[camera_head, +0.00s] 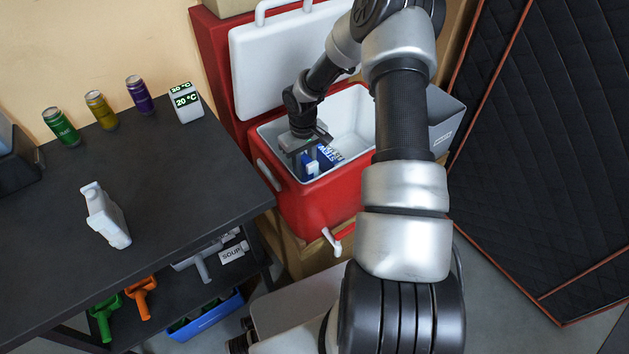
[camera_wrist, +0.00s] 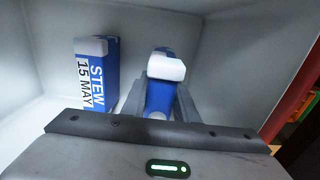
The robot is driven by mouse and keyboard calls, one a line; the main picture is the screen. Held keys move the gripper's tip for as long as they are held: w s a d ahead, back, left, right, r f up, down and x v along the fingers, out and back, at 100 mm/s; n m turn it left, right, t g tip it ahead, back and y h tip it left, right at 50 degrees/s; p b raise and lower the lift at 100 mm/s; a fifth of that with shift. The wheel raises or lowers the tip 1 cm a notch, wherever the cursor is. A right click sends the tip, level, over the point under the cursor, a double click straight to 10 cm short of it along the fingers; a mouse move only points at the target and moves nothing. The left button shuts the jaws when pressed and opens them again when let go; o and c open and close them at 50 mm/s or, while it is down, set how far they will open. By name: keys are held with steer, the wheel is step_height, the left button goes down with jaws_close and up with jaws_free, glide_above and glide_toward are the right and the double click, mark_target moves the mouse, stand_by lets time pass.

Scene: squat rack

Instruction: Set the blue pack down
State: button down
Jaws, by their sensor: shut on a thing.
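My gripper (camera_head: 304,155) reaches down inside the open red cooler (camera_head: 318,205). It is shut on a blue pack with a white top (camera_head: 311,168). In the wrist view this pack (camera_wrist: 160,97) stands between the two fingers, roughly upright. A second blue and white pack (camera_head: 328,156) stands beside it, apart from it. In the wrist view this second pack (camera_wrist: 97,78) is to the left and reads "STEW 15 MAY". The underside of the held pack is hidden, so I cannot tell whether it touches the cooler floor.
The white cooler lid (camera_head: 280,65) stands open behind. A grey bin (camera_head: 446,128) is right of the cooler. The dark table (camera_head: 165,180) at left holds cans, a temperature display (camera_head: 186,103) and a white jug (camera_head: 106,215). The cooler's right part looks empty.

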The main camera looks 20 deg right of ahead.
mark_target(304, 157)
steer(key=shift+f+b, duration=0.7)
steer(key=shift+f, duration=2.25)
steer(key=shift+f, duration=0.2)
steer(key=c, duration=1.4)
jaws_free()
steer(key=shift+r, duration=0.1)
step_height(304, 157, up, 12)
steer(key=p, duration=0.3)
steer(key=shift+r, duration=0.1)
